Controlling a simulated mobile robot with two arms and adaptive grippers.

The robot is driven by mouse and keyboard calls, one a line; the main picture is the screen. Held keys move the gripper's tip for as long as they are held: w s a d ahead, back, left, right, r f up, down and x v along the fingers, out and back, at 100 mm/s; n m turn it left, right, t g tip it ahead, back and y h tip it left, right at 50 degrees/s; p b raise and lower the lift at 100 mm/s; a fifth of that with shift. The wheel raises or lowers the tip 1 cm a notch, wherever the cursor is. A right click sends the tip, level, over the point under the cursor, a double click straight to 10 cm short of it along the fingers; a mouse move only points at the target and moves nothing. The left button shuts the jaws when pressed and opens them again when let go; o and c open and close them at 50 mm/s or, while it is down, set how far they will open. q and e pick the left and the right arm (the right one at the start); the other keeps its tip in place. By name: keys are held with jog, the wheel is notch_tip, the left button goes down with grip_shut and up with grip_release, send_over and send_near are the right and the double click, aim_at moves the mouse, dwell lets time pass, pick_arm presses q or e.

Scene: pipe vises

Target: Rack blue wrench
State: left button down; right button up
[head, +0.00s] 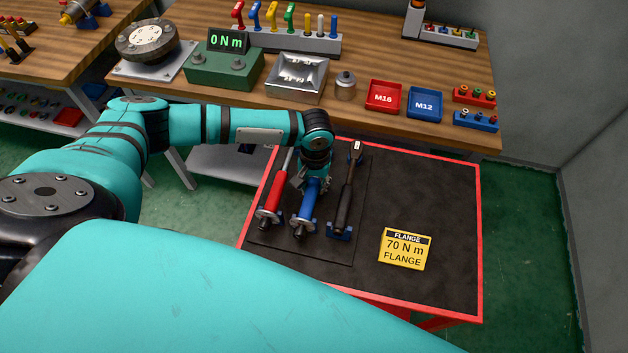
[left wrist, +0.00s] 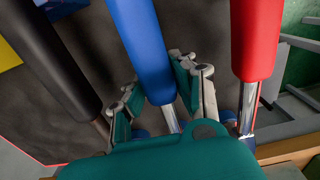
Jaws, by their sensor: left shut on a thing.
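The blue wrench (head: 309,203) lies between the red wrench (head: 272,197) and the black wrench (head: 345,200) on the dark mat of a red-edged cart, roughly parallel to both. My left gripper (head: 314,181) is over it from above and shut on it. In the left wrist view the fingers (left wrist: 159,87) sit on both sides of the blue wrench (left wrist: 142,42), near where its handle meets the metal shaft. The wrench's far end is hidden by my gripper and wrist. I cannot tell whether it touches its holder. My right gripper is out of view.
A yellow flange sign (head: 405,249) stands on the cart's right part, with clear mat around it. The wooden bench (head: 210,92) behind holds a torque display (head: 228,41), a metal tray (head: 297,76), a red bin (head: 384,97) and a blue bin (head: 425,104).

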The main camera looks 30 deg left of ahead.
pick_arm(q)
jog(key=shift+s+f+p, duration=0.15)
jog(key=shift+f+p, duration=0.05)
jog(key=shift+p, duration=0.1)
dwell(0.9)
jog(key=c, duration=1)
grip_release()
jog(key=shift+r, duration=0.1)
jog(key=r, duration=1.2)
jog(key=shift+w, duration=0.2)
